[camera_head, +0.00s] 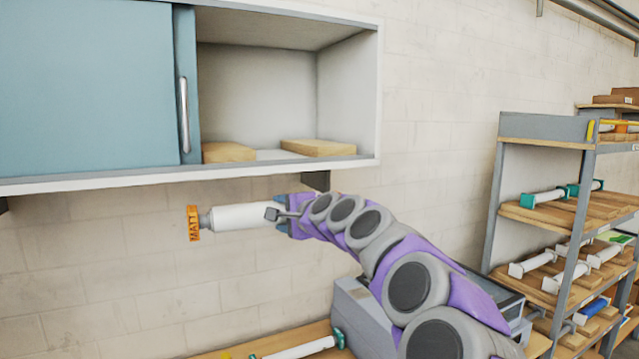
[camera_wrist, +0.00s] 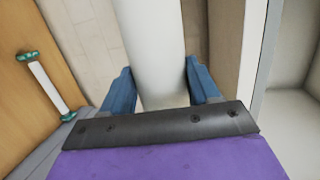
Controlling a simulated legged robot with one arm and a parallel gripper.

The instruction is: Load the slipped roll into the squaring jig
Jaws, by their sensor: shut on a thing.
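A white roll (camera_head: 240,217) with an orange end tag reading "MATT" (camera_head: 193,223) is held roughly level in front of the wall, just below the open cabinet. My gripper (camera_head: 282,214) is shut around the roll's right end. In the wrist view the roll (camera_wrist: 152,45) runs between the two blue fingers of my gripper (camera_wrist: 160,88). The open cabinet bay (camera_head: 258,97) holds two wooden blocks, left (camera_head: 228,152) and right (camera_head: 318,147), with a pale strip between them. I cannot tell whether these form the squaring jig.
A blue sliding door (camera_head: 90,90) covers the cabinet's left part. Below, a white roll with green ends (camera_head: 305,348) lies on a wooden bench (camera_head: 240,349). A grey machine (camera_head: 362,318) stands behind my arm. A shelf rack (camera_head: 545,128) with several rolls is at right.

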